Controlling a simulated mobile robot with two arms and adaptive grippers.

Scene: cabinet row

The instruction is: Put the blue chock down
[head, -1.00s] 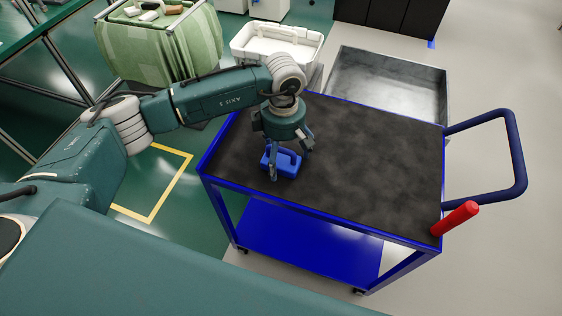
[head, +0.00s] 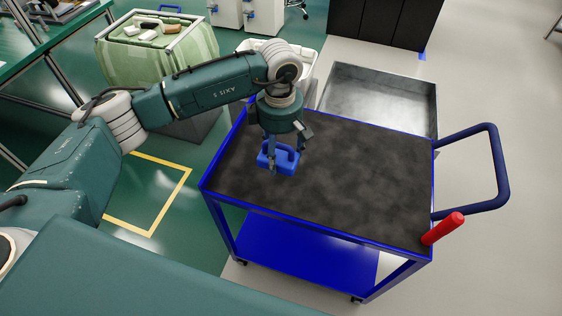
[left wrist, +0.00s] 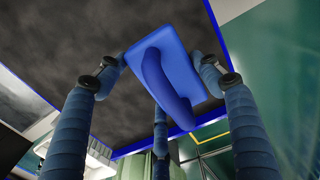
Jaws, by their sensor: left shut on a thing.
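The blue chock (head: 278,160), a block with a loop handle, is in my left gripper (head: 285,150) over the left part of the cart's dark top (head: 340,180). The fingers point down around it, shut on it. In the left wrist view the chock (left wrist: 168,72) sits between the fingers with its handle facing the camera, the dark top behind it. The chock appears held above the top, but its underside is hidden and I cannot tell the gap. My right gripper is not in view.

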